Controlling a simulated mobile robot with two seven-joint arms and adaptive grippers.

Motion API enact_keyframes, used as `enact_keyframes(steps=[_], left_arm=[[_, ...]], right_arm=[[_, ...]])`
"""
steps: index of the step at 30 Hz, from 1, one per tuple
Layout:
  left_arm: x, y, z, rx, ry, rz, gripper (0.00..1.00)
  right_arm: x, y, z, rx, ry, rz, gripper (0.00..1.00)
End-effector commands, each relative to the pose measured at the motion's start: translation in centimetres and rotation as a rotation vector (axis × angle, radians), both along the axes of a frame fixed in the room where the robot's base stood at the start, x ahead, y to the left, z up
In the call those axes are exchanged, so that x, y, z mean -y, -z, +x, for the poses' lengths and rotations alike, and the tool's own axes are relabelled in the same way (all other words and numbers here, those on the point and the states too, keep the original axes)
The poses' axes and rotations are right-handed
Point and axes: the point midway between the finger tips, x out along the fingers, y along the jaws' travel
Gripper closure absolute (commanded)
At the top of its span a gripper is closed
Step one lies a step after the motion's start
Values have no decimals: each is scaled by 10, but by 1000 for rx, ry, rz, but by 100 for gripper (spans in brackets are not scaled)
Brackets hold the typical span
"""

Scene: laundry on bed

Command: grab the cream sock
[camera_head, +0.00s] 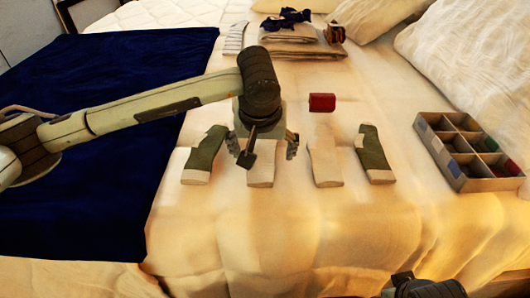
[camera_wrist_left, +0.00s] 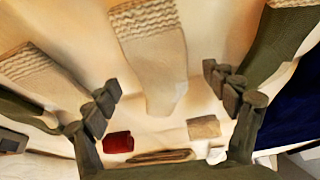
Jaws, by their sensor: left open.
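One cream sock (camera_head: 260,175) lies on the bed under my left gripper (camera_head: 264,150), partly hidden by it in the head view. A second cream sock (camera_head: 325,163) lies just to the right. In the left wrist view, one cream sock (camera_wrist_left: 155,60) extends between the fingers, and the other cream sock (camera_wrist_left: 35,72) is at the left. My left gripper (camera_wrist_left: 165,95) is open with nothing between its fingertips; contact with the sock cannot be told. Part of my right arm (camera_head: 425,288) shows at the bottom edge; its fingers cannot be made out.
Green socks lie at the left (camera_head: 203,156) and right (camera_head: 374,155) of the cream ones. A divided box (camera_head: 495,184) stands at the right. A red item (camera_head: 322,102), folded cloths (camera_head: 290,50) and pillows (camera_head: 480,60) lie farther back. A dark blue blanket (camera_head: 90,215) covers the left.

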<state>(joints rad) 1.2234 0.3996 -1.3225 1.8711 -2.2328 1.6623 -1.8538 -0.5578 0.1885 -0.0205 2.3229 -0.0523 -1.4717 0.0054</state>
Motion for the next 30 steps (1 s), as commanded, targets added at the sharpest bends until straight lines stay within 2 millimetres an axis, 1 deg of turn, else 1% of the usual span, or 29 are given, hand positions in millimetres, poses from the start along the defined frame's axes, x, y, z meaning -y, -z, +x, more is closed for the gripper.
enact_keyframes(steps=[7,17,20,27,28,30], left_arm=[[0,2,0,1,0,0,15],[0,2,0,0,0,0,15],[0,2,0,0,0,0,26],[0,2,0,0,0,0,56],[0,2,0,0,0,0,59],[0,2,0,0,0,0,59]], right_arm=[[0,5,0,0,0,0,60],[0,5,0,0,-1,0,60],[0,5,0,0,-1,0,60],[0,5,0,0,-1,0,60],[0,5,0,0,-1,0,60],[0,5,0,0,-1,0,60]])
